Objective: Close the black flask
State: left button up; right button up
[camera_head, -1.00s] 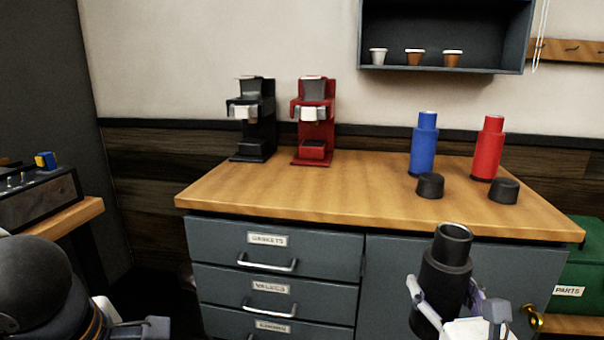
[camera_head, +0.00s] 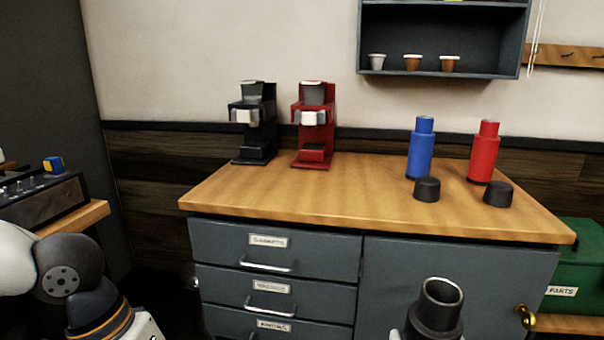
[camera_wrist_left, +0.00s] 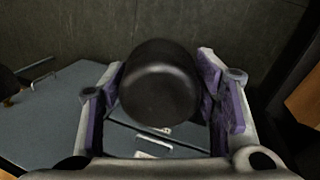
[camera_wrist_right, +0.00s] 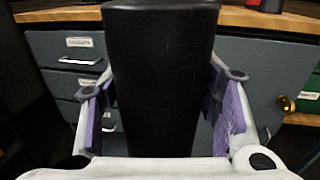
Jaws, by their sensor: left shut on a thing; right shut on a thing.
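The black flask (camera_head: 436,312) is at the bottom of the head view, upright or slightly tilted, with its round mouth open at the top. My right gripper (camera_wrist_right: 165,105) is shut on the flask's body in the right wrist view and holds it in front of the cabinet. My left gripper (camera_wrist_left: 160,100) is shut on a black cap (camera_wrist_left: 158,82), seen between its purple pads in the left wrist view. In the head view only part of my left arm shows at the lower left; its gripper is out of frame there. The cap is apart from the flask.
The wooden counter (camera_head: 330,200) carries a black brewer (camera_head: 254,125), a red brewer (camera_head: 314,130), a blue flask (camera_head: 421,150), a red flask (camera_head: 483,155) and two black caps (camera_head: 427,189) (camera_head: 498,193). A green parts box (camera_head: 575,265) stands at right.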

jog(key=s+a+f+n+g+y, duration=0.1)
jog(key=a+n+g+y, duration=0.3)
jog(key=a+n+y, duration=0.4)
jog(key=a+y, duration=0.3)
jog(key=a, duration=0.1)
jog(key=shift+s+a+f+y, duration=0.3)
jog(key=shift+s+a+f, duration=0.05)
jog(key=shift+a, duration=0.05)
